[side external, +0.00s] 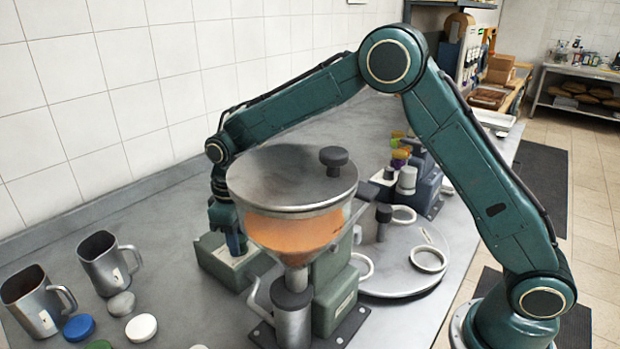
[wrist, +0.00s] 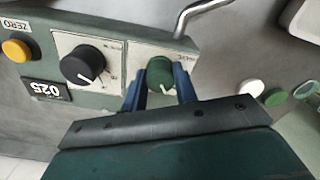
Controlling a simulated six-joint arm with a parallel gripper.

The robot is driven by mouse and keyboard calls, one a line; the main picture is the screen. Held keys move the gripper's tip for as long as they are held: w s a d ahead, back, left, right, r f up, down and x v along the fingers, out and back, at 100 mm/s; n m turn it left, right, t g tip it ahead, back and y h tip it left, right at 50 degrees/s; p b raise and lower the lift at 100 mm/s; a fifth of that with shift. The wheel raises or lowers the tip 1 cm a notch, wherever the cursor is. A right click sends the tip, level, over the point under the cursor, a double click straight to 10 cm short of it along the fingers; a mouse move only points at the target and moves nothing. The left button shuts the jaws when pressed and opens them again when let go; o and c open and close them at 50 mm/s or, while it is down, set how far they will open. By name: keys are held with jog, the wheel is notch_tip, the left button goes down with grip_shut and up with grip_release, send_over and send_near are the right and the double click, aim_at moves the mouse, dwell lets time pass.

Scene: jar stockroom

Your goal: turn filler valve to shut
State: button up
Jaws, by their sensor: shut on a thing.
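The green valve knob (wrist: 160,72) sits on a pale plate on the control box (wrist: 120,38) in the wrist view. My gripper (wrist: 160,84) has its blue fingers on either side of this knob and is shut on it. The knob's white pointer line points toward the bottom of the picture, slightly right. The printing on the plate is too small to read surely. In the side view my gripper (side external: 236,243) reaches down onto the control box (side external: 215,262). The filler hopper (side external: 292,195), with orange contents, partly hides the box, and the knob is not visible there.
A black knob (wrist: 82,64) and a yellow button (wrist: 15,50) share the box. Metal jugs (side external: 105,262) and loose lids (side external: 141,327) stand at left. A round turntable (side external: 405,285) with white rings is right of the filler.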

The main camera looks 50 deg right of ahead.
jog(key=shift+n, duration=0.8)
jog(key=o, duration=1)
jog(key=shift+c, duration=0.2)
notch_tip(320, 180, up, 14)
dwell(0.3)
